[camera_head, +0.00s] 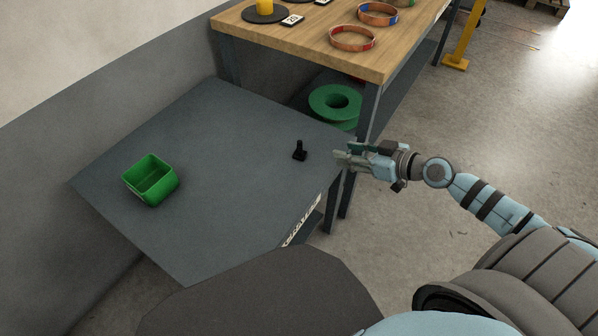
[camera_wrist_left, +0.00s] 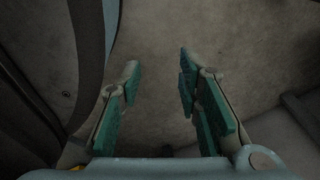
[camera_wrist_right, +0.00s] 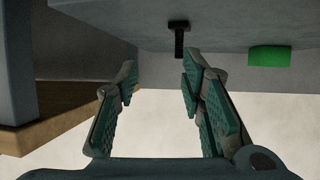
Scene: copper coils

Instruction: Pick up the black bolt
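The black bolt (camera_head: 299,151) stands upright on the grey table (camera_head: 225,130), near its right corner. It also shows in the right wrist view (camera_wrist_right: 180,38), beyond the fingertips and roughly between them. My right gripper (camera_head: 345,158) is at the table's right edge, a short way to the right of the bolt and not touching it. Its fingers are apart and nothing is between them in the right wrist view (camera_wrist_right: 158,82). My left gripper (camera_wrist_left: 158,75) is open and empty over bare floor; it does not show in the head view.
A green bin (camera_head: 151,180) stands on the left part of the grey table; it shows in the right wrist view (camera_wrist_right: 269,56). A wooden workbench (camera_head: 310,45) with copper coils (camera_head: 352,38) is behind. Green spools (camera_head: 335,101) sit beneath it. The table between bin and bolt is clear.

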